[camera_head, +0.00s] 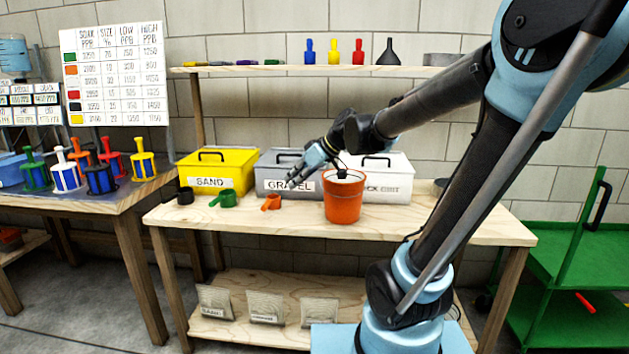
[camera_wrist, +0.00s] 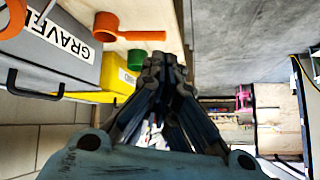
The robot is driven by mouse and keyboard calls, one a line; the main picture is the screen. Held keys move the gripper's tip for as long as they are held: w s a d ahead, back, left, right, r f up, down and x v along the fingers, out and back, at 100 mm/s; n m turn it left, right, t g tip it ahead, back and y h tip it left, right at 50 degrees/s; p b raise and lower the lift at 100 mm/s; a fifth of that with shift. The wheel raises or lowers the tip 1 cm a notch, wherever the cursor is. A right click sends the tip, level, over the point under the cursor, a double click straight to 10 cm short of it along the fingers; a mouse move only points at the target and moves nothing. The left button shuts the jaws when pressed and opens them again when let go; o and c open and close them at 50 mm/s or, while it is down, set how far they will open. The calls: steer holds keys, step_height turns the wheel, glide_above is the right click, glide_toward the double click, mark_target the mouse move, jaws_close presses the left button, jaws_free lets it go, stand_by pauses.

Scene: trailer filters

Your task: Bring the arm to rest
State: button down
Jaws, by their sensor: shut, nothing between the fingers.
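My gripper (camera_head: 298,176) is shut and empty. In the head view it is in front of the grey GRAVEL box (camera_head: 267,177), above the table (camera_head: 300,226) and to the left of the orange bucket (camera_head: 344,199). In the wrist view my gripper (camera_wrist: 165,65) has its fingertips together. My arm reaches in from the right, with its forearm passing above the white box (camera_head: 388,190). I cannot tell whether the gripper touches the GRAVEL box.
A yellow SAND box (camera_head: 218,171), a green scoop (camera_head: 226,200), a black scoop (camera_head: 185,196) and an orange scoop (camera_head: 271,203) are on the table. A shelf (camera_head: 420,71) with funnels runs behind. A green cart (camera_head: 580,262) stands right. Another table (camera_head: 120,203) with colored filters stands left.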

steer(key=s+d+f+m+h, duration=0.3)
steer(key=s+d+f, duration=0.2)
steer(key=d, duration=0.3)
steer(key=s+d+f+m+h, duration=0.2)
steer(key=s+d+f+m, duration=0.2)
steer(key=s+d, duration=0.3)
steer(key=s+d+f+m+g+h, duration=0.1)
steer(key=s+d+f+m+h, duration=0.2)
steer(key=s+d+f, duration=0.3)
steer(key=d+m, duration=0.1)
steer(key=d, duration=0.3)
steer(key=shift+s+d+f+h, duration=0.15)
steer(key=shift+s+f+h, duration=0.15)
